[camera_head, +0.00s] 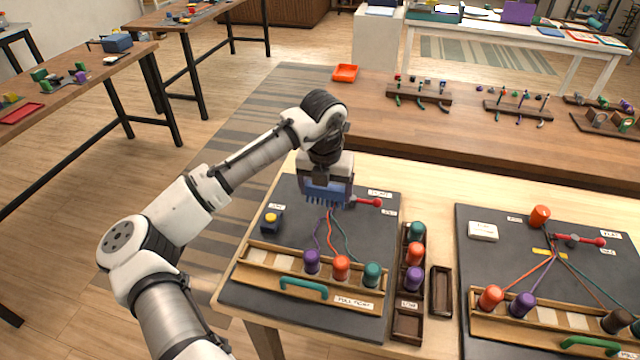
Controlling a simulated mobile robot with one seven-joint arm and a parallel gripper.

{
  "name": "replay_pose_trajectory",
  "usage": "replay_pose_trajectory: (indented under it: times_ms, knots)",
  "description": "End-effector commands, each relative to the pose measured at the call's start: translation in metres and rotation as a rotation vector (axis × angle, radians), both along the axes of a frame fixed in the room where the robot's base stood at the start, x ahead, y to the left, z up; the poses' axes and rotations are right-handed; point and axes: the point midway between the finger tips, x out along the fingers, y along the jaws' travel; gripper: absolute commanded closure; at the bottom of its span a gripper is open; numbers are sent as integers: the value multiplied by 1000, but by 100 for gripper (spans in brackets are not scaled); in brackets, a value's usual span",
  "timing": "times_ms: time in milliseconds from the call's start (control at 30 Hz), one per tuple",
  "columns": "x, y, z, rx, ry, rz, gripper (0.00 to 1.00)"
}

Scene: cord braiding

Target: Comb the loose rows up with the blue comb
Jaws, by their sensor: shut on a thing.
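My gripper (327,182) is shut on the blue comb (322,195), whose teeth point down. The comb is over the top of the left board (290,235), where the purple, red and green cords (332,232) run together. The comb hides the point where they meet, so I cannot tell whether the teeth touch the cords or whether rows are loose. The cords lead down to a purple spool (312,262), an orange spool (341,268) and a green spool (373,274) in a wooden rack (265,256). A red-knobbed lever (367,202) sits right of the comb.
A wooden tray (408,322) holds spare spools to the right, beside a small empty tray (441,291). A second board (500,260) with cords lies further right.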

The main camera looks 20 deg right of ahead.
Motion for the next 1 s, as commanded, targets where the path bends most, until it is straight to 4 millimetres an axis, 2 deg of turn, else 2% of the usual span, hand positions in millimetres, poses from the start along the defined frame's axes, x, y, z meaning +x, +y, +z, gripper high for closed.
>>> replay_pose_trajectory:
  times_ms: [267,700,1000]
  knots:
    - [0,1,-20,3,-1,2,53]
    - [0,1,-65,1,-1,3,53]
    - [0,0,-84,0,1,3,53]
